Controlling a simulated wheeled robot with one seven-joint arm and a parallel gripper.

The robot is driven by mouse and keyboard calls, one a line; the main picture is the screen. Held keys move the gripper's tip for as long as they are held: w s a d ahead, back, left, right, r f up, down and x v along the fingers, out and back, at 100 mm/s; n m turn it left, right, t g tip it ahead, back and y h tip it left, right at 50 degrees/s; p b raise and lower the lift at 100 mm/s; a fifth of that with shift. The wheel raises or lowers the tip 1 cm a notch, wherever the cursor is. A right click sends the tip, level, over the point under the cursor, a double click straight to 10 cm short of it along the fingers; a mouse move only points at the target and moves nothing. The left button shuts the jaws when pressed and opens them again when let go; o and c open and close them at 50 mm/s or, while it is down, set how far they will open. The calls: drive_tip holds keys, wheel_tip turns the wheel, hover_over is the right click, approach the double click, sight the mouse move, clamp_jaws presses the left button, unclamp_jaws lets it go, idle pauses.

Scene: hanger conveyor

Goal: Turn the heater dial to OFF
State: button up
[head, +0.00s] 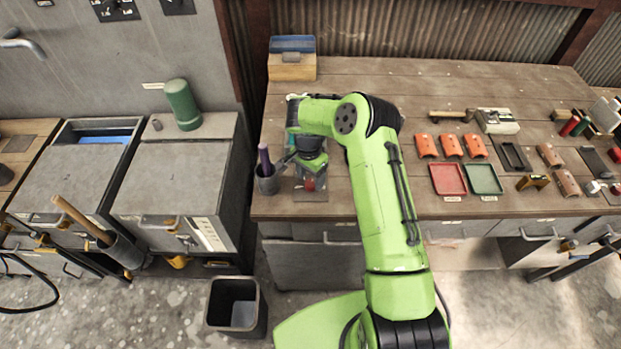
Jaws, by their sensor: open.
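No heater dial can be made out for certain. Black plates with white markings (115,10) are on the grey wall at the upper left, cut by the top edge, and I cannot tell whether one carries the dial. My green arm reaches over the wooden bench, and my gripper (311,176) points down near the bench's left end. It is open. A small red thing (309,184) shows at the fingertips; whether they touch it is unclear. The arm hides part of the bench behind it.
A grey cup with a purple-handled tool (267,178) stands just left of my gripper. The wooden bench (400,90) holds orange pieces (450,146), a red tray (448,179) and a green tray (483,179) on the right. A black bin (237,306) stands on the floor.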

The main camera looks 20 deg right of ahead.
drive_tip(key=shift+f, duration=0.85)
drive_tip(key=shift+c, duration=0.3)
drive_tip(key=c, duration=1)
